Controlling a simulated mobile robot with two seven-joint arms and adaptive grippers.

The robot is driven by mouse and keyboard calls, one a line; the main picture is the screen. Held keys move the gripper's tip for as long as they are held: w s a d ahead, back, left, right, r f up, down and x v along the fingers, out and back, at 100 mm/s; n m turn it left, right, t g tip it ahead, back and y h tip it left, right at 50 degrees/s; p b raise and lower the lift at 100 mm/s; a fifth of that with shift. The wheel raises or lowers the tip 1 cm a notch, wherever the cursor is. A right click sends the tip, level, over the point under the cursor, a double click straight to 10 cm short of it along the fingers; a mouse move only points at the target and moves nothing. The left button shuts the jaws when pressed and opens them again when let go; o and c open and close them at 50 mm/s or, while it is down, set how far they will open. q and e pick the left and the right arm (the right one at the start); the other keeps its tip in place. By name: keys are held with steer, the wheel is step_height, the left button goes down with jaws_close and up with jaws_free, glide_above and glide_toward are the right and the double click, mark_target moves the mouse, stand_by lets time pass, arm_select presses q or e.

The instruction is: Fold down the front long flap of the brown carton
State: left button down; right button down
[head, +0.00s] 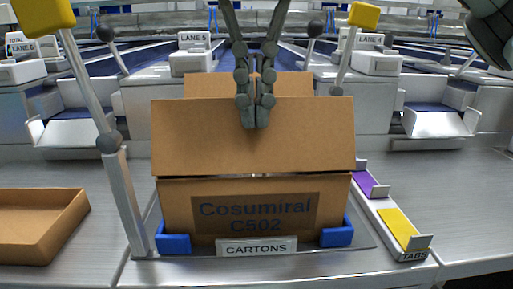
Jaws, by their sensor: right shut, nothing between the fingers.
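The brown carton (180,210), marked "Cosumiral C502", stands in the middle of the head view. Its front long flap (200,137) stands up from the front top edge, its face toward me. Part of a back flap (210,84) shows above and behind it. My right gripper (256,126) comes down from the top of the picture and is shut and empty. Its fingertips overlap the upper middle of the front flap and are seen in front of it; I cannot tell whether they touch. The carton's inside is hidden. My left gripper is not in view.
Blue corner holders (174,244) flank the carton's base behind a "CARTONS" label (257,247). A tabs tray (384,205) with purple and yellow pads lies at right. An open brown box (40,225) lies at left. Posts with yellow blocks (363,15) rise on both sides.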

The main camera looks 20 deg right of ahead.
steer(key=shift+w+d, duration=0.15)
steer(key=shift+w, duration=0.35)
steer(key=w, duration=0.1)
steer(key=w+p, duration=0.1)
steer(key=shift+w+d, duration=0.3)
steer(key=shift+d, duration=0.1)
steer(key=shift+f, duration=0.1)
